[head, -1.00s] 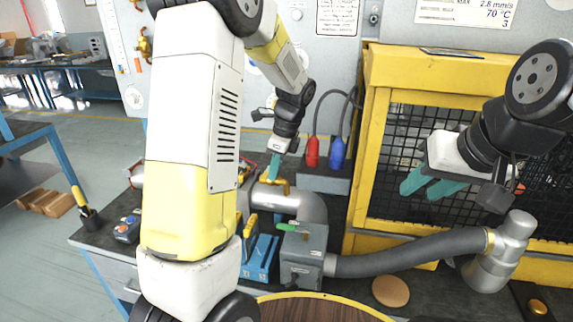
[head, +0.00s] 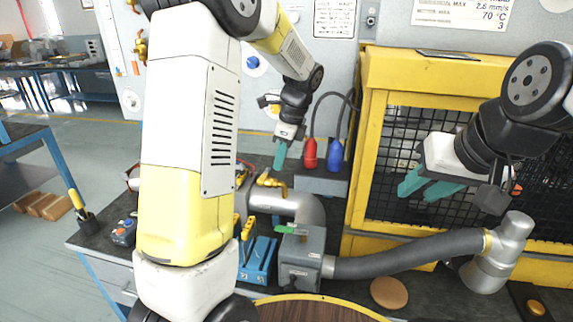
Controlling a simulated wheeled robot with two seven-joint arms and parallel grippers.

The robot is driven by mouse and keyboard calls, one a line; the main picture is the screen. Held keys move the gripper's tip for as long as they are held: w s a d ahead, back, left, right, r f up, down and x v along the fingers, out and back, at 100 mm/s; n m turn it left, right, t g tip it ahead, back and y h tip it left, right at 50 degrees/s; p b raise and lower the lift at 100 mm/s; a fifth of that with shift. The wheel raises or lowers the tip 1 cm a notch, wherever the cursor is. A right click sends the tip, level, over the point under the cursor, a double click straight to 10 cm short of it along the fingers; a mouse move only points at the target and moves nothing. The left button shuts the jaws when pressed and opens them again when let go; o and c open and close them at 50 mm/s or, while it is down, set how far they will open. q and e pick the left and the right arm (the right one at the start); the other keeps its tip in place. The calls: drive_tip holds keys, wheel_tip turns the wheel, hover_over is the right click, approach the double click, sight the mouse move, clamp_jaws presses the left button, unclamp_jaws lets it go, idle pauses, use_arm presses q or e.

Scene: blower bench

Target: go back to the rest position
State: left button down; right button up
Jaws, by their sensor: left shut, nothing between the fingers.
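My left gripper (head: 280,156) shows beyond my large white and yellow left arm link, its teal fingers pointing down. It is shut and empty, above a brass valve handle (head: 271,181) on the grey pipe (head: 297,204), and looks apart from it. My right gripper (head: 429,188) is at the right, in front of the black mesh of the yellow guard. Its two teal fingers point left with a gap between them, and it holds nothing that I can see.
The yellow guard frame (head: 368,150) stands behind my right gripper. A grey box (head: 302,262) joins a flexible hose (head: 410,253). Red (head: 310,154) and blue (head: 335,155) plugs stand at the back. A blue holder (head: 258,262), a round wooden disc (head: 389,292) and a button box (head: 124,231) are on the bench.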

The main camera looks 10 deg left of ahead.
use_arm(q)
drive_tip(key=s+r+n+t+h, duration=0.3)
drive_tip(key=s+r+n, duration=0.6)
drive_tip(key=s+r, duration=0.25)
drive_tip(key=s+d+n+t+h, duration=0.1)
drive_tip(key=s+n+t+h, duration=0.1)
drive_tip(key=s+n, duration=0.7)
drive_tip(key=s+t, duration=0.1)
drive_tip(key=s, duration=0.2)
drive_tip(key=shift+f, duration=0.25)
